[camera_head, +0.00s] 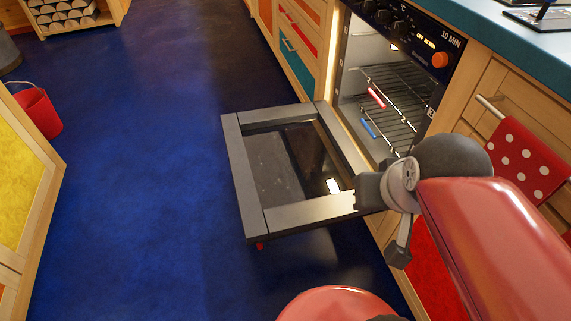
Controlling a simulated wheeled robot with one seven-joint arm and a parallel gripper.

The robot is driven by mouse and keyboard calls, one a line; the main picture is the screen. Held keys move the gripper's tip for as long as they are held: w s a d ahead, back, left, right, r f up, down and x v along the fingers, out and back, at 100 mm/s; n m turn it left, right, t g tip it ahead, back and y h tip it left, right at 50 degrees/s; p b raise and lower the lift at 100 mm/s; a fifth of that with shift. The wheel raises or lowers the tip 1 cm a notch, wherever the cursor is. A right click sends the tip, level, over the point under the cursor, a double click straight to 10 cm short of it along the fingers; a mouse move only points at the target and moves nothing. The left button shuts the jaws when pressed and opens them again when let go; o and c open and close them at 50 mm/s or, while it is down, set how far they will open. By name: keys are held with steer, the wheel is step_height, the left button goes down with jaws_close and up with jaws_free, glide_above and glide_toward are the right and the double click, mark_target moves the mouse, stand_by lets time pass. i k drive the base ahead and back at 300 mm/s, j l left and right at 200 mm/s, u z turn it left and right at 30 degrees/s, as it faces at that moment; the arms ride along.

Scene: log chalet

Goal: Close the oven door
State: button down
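The oven (385,85) is built into the wooden counter on the right, with racks showing inside. Its door (245,185) is folded down and stands wide open, roughly level above the blue floor. The door has a grey frame and a dark glass middle. My gripper (381,221) is at the near right part of the door, by the frame's near bar. Its two dark fingers are apart, and nothing shows between them. One finger overlaps the door frame in the picture; I cannot tell whether it touches. My red arm hides part of the counter front.
A red polka-dot towel (520,160) hangs from a rail on the right. A yellow-panelled cabinet (22,180) and a red bucket (39,113) stand at left. A firewood shelf (75,18) is at the back. The blue floor (140,170) left of the door is clear.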

mark_target(276, 223)
steer(key=k+j+u, duration=0.1)
steer(key=j, duration=0.25)
steer(key=k+j+u, duration=0.1)
steer(key=k+j, duration=0.15)
steer(key=j+u, duration=0.1)
steer(key=u, duration=1.3)
